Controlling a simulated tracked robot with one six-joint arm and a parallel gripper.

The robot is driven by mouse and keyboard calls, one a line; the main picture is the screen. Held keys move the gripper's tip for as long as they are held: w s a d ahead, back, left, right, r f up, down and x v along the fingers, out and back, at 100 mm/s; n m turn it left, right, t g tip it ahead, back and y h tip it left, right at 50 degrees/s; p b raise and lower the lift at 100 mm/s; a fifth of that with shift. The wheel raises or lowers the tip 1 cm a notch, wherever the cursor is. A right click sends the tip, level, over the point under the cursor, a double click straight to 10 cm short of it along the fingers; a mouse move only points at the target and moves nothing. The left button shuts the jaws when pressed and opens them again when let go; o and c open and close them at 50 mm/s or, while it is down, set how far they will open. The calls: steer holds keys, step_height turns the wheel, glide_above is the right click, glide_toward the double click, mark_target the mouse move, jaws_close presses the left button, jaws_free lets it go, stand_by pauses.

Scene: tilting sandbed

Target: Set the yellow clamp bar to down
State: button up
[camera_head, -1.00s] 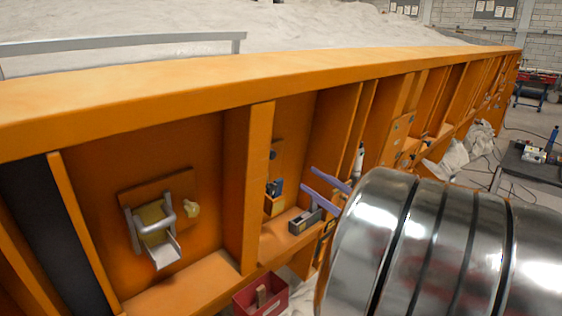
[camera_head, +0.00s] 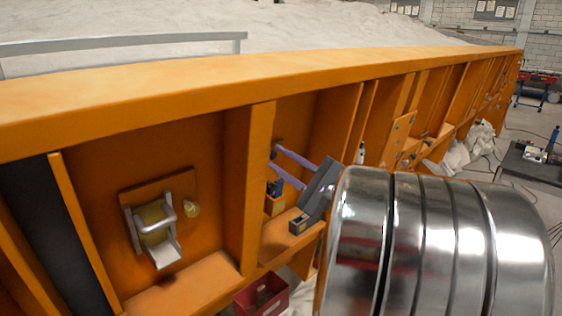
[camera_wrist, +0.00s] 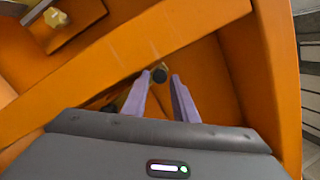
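A silver clamp with a U-shaped bar over a dull yellow plate (camera_head: 152,216) is mounted on an orange board in the left bay in the head view. A pale yellow knob (camera_head: 192,208) sits to its right; it shows at the upper left in the wrist view (camera_wrist: 56,17). I cannot tell which part is the named clamp bar. My gripper (camera_head: 273,157) is in the bay to the right, beyond the orange upright. Its purple fingers are apart, with nothing seen held. In the wrist view a dark round knob (camera_wrist: 159,74) appears between the fingertips (camera_wrist: 160,76); contact is unclear.
The orange upright (camera_head: 248,185) stands between the clamp and my gripper. A blue-and-dark fitting (camera_head: 275,188) and a dark block (camera_head: 299,224) are close below the fingers. A red bin (camera_head: 262,296) is lower down. Space before the left bay looks clear.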

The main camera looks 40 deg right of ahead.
steer(key=shift+w, duration=0.1)
steer(key=shift+c, duration=0.2)
jaws_close()
stand_by(0.4)
